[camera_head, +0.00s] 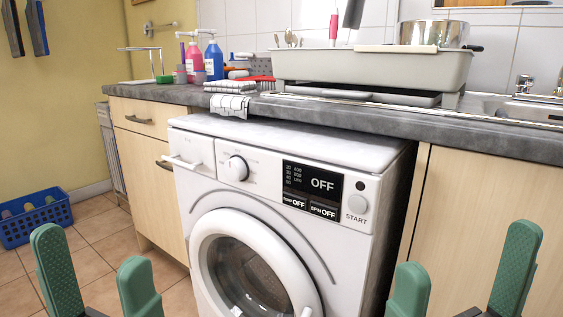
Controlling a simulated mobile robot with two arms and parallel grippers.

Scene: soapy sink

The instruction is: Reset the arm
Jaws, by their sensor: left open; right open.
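My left gripper (97,280) is at the lower left, with its two green fingers apart and nothing between them. My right gripper (462,280) is at the lower right, also with its green fingers apart and empty. Both stand in front of the counter, apart from each other, and their lower parts are cut off by the frame's bottom edge.
A white washing machine (270,205) stands ahead under the grey counter (400,120). On the counter are a dish tub (370,70) with a metal pot (432,34), soap bottles (213,61) and folded cloths (230,104). A blue basket (37,222) sits on the floor at left.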

